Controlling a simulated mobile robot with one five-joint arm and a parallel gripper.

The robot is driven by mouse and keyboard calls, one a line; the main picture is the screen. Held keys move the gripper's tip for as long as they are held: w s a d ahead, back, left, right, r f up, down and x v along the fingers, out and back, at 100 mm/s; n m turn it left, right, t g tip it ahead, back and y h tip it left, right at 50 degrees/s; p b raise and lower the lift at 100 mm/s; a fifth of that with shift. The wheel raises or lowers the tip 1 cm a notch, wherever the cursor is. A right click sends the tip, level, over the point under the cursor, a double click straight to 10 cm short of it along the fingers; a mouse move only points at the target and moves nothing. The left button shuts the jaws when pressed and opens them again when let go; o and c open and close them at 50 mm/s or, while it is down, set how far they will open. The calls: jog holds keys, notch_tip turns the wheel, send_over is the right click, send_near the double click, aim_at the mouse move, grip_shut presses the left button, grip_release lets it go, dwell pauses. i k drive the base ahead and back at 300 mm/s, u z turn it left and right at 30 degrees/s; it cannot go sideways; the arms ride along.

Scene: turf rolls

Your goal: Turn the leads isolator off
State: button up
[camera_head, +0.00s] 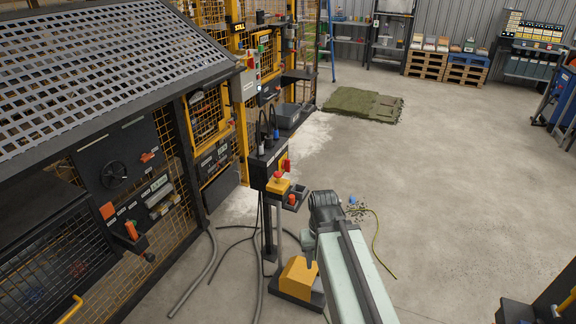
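A black box (263,168) stands on a post left of centre, with dark plugs and cables on its top. A red handle (286,165) sits on its right side. Just below is a yellow block with a red knob (278,176). Labels are too small to read, so I cannot tell which of these is the leads isolator, nor its on or off position.
A small tray with a red-orange item (292,199) juts out beside the post. Dark cables (211,270) trail on the floor at left. A yellow-black machine with mesh guards fills the left. A yellow cord (376,245) and debris lie right of my arm. The right floor is mostly clear.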

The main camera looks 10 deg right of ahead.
aim_at(286, 164)
jog(key=z, duration=0.15)
jog(key=k, duration=0.7)
jog(key=u, duration=0.25)
jog(key=i, duration=0.7)
jog(key=z, duration=1.15)
jog(key=i, duration=1.35)
jog(key=u, duration=2.5)
